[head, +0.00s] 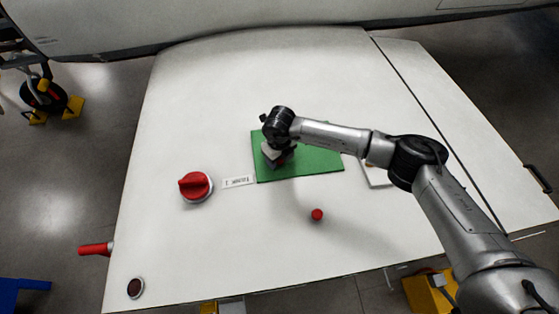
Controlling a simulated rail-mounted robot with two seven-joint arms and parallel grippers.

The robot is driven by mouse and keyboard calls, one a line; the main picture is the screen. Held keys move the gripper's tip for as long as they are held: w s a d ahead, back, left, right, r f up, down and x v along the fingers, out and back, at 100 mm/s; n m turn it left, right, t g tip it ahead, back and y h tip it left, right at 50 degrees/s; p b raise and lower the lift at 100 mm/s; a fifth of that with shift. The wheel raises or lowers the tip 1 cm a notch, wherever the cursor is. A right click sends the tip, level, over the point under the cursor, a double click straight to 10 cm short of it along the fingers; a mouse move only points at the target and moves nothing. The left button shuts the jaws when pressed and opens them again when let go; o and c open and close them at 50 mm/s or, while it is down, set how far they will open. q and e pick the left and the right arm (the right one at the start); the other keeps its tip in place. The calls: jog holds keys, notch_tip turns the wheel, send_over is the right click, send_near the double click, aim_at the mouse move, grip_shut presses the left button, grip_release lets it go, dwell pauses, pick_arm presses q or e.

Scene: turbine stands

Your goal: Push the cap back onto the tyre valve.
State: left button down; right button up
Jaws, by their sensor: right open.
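I cannot make out the tyre valve for sure; the right arm hides part of the mat. My right gripper (277,160) is open over the left part of the mat, pointing down. A small grey and red shape shows at its fingers, too small to identify, and I cannot tell whether they touch it. My left gripper is not in view.
A red knob (195,186) on a round base and a white label (237,181) are left of the mat. A red handle (95,249) sticks out at the left edge. A dark disc (135,288) is at the front left corner. The panel's back is clear.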

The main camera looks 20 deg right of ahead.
dwell(0.7)
jog(key=shift+c, duration=1.3)
grip_shut()
jog(key=shift+r, duration=0.15)
jog(key=shift+r+p, duration=1.65)
jog(key=shift+r, duration=0.75)
jog(key=shift+r+p, duration=1)
jog(key=shift+r, duration=0.55)
